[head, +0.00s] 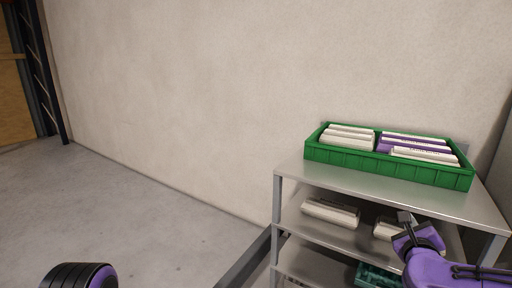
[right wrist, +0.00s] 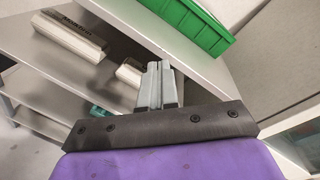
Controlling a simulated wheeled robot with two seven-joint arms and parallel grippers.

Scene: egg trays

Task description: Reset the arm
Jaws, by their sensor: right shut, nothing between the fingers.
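My right arm comes in from the lower right of the head view, in front of the metal shelf unit (head: 400,187). The right gripper (head: 404,217) is dark-tipped and overlaps the middle shelf in the picture. In the right wrist view its two grey fingers (right wrist: 158,84) lie together with nothing between them. Part of my purple left arm shows at the bottom left of the head view. Its gripper is out of view.
A green crate (head: 334,157) with white and purple egg cartons stands on the top shelf. A white carton (head: 330,212) and a second one (head: 385,230) lie on the middle shelf. A dark green crate (head: 366,273) is lower down. Floor on the left is clear.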

